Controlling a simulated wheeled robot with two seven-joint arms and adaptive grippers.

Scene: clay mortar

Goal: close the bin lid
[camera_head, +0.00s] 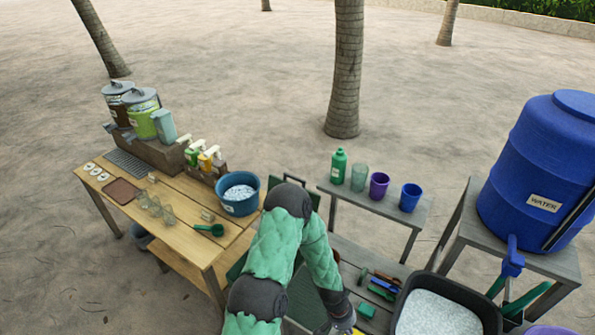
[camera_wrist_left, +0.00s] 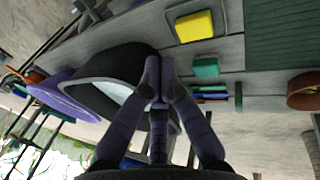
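No lid that I can clearly identify as the bin lid shows. A black open tub (camera_head: 440,305) with white, grainy contents stands at the lower right in the head view. In the left wrist view the dark tub (camera_wrist_left: 108,62) lies just beyond my left fingers. A purple round thing (camera_head: 550,330) is beside it, cut off by the frame edge; it also shows in the left wrist view (camera_wrist_left: 58,96), but I cannot tell if it is a lid. My left gripper (camera_wrist_left: 160,75) has its fingertips together, with nothing visible between them. My right gripper is out of view.
A yellow sponge (camera_wrist_left: 195,26) and a green block (camera_wrist_left: 206,67) lie near the left gripper. Hand tools (camera_head: 382,286) lie left of the tub. A blue water barrel (camera_head: 540,160) stands at right. A wooden table (camera_head: 185,220) with a blue bowl (camera_head: 238,206) is at left.

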